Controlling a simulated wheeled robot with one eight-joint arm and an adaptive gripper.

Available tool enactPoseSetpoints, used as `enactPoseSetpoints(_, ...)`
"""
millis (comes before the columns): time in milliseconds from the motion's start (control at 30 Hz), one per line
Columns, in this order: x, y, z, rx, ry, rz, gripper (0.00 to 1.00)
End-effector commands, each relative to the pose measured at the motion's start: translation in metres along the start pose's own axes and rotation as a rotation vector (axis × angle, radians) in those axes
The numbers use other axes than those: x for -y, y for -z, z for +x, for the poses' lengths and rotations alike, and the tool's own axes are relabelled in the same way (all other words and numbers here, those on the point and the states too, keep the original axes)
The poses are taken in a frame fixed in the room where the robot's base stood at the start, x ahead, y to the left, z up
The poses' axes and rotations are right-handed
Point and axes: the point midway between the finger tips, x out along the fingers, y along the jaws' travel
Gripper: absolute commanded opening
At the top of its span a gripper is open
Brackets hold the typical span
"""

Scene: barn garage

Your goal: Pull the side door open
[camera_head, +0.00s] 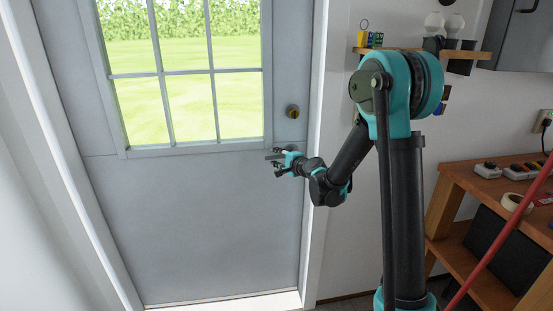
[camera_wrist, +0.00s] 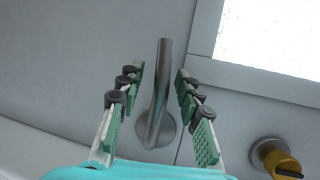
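The side door (camera_head: 210,220) is grey with a paned window and appears shut in its white frame. Its metal lever handle (camera_wrist: 161,90) runs between my fingers in the wrist view, with its round base (camera_wrist: 155,129) near the palm. In the head view the handle is mostly hidden by my gripper (camera_head: 274,166), which is at the door's right edge. My gripper's padded fingers are open, one on each side of the lever (camera_wrist: 159,75). A gap shows between the lever and both pads.
A brass-coloured deadbolt knob (camera_head: 292,111) sits above the handle; it also shows in the wrist view (camera_wrist: 283,162). A wooden workbench (camera_head: 480,178) with tools and tape stands at the right. A small wall shelf (camera_head: 375,50) is above. A red pole (camera_head: 492,250) crosses the lower right.

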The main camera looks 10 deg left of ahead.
Motion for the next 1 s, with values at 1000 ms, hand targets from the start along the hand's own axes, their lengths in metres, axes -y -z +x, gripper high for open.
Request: enactPoseSetpoints(1000, -0.002, 0.0, 0.0, -0.006, -0.01, -0.025, 0.0)
